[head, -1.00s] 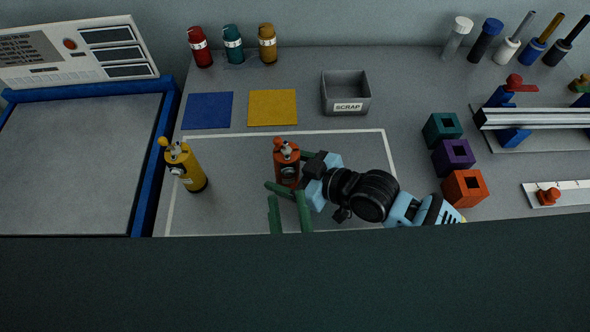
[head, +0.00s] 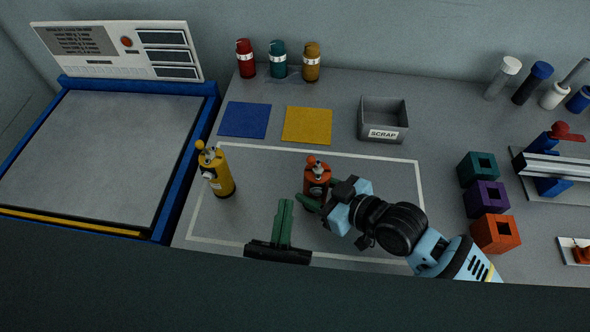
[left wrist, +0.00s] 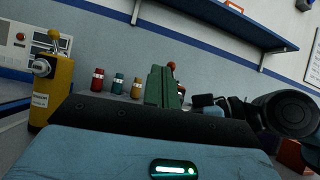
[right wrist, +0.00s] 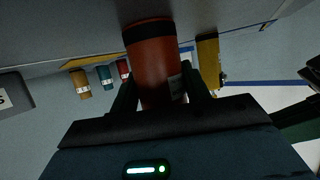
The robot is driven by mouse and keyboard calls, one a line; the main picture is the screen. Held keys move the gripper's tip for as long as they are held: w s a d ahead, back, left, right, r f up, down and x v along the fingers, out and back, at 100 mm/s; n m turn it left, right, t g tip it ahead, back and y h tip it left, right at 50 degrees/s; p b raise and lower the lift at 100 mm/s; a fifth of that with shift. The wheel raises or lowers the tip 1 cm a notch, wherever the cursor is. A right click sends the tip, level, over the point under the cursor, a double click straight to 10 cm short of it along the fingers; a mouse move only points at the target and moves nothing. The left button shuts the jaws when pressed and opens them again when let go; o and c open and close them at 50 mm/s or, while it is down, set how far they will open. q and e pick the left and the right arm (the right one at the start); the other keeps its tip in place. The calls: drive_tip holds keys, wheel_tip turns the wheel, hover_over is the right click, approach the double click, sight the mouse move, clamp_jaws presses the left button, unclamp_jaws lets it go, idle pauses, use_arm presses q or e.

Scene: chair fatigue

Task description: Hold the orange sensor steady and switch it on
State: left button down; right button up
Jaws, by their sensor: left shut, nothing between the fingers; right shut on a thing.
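The orange sensor (head: 316,178) stands upright in the white-outlined area, with a small orange knob on its top. My right gripper (head: 314,203) is shut on its body from the right. In the right wrist view the orange sensor (right wrist: 157,75) sits between the two green fingers. My left gripper (head: 284,208) is shut and empty, its green fingertips a little left of and in front of the orange sensor, apart from it. In the left wrist view the closed fingers (left wrist: 160,85) cover most of the sensor; only its knob (left wrist: 171,66) clearly shows.
A yellow sensor (head: 216,174) stands left of my left gripper. Behind lie a blue mat (head: 244,120), a yellow mat (head: 307,125) and a grey scrap bin (head: 383,121). Coloured blocks (head: 486,198) stand at right. A blue-framed tray (head: 95,150) is at left.

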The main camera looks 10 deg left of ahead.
use_arm(q)
drive_tip(key=w+a+f+m+g+h, duration=0.1)
drive_tip(key=a+m+g+h, duration=0.2)
drive_tip(key=m+h, duration=0.2)
drive_tip(key=a+f+m+g+h, duration=0.1)
drive_tip(key=a+m+g+h, duration=0.3)
drive_tip(key=m, duration=0.7)
drive_tip(key=w+a+f+m+g+h, duration=0.1)
drive_tip(key=a+m+g+h, duration=0.2)
drive_tip(key=m+h, duration=0.3)
drive_tip(key=shift+w+a+f+m, duration=0.1)
drive_tip(key=shift+w+a+m, duration=0.15)
drive_tip(key=shift+m, duration=0.55)
drive_tip(key=shift+w+a+m, duration=0.1)
drive_tip(key=shift+a+m, duration=0.2)
drive_tip(key=shift+m, duration=0.5)
drive_tip(key=shift+d, duration=0.1)
approach(313, 163)
drive_tip(key=w+d+r, duration=0.1)
drive_tip(key=w+d, duration=0.2)
drive_tip(key=w, duration=0.2)
drive_tip(key=shift+w+r, duration=0.25)
drive_tip(key=shift+r, duration=0.1)
